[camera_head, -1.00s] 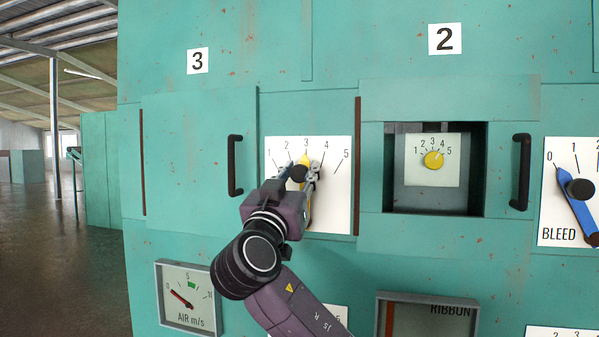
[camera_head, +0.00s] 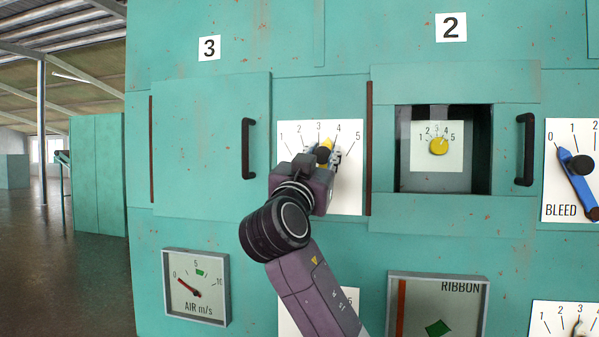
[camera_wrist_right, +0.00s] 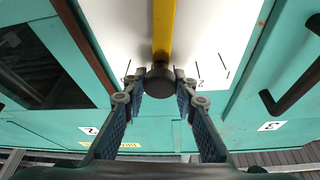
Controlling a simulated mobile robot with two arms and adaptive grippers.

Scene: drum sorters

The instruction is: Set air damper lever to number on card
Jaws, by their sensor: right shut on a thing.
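The air damper lever is yellow with a black knob. In the head view its tip (camera_head: 328,141) shows just above my right gripper (camera_head: 324,158), pointing between 3 and 4 on the white scale plate (camera_head: 350,190). In the right wrist view the yellow lever (camera_wrist_right: 163,30) runs up from the black knob (camera_wrist_right: 159,79), and the fingers of my right gripper (camera_wrist_right: 158,91) are shut on this knob from both sides. The card (camera_head: 453,160) stands inside the open window under sign 2, with a yellow dial (camera_head: 438,146) numbered 1 to 5. Its exact pointing is too small to tell.
A door with a black handle (camera_head: 248,149) is left of the plate; another handle (camera_head: 525,150) is right of the window. A blue BLEED lever (camera_head: 575,180) is at far right. The AIR gauge (camera_head: 196,287) is below, its red needle near 0.

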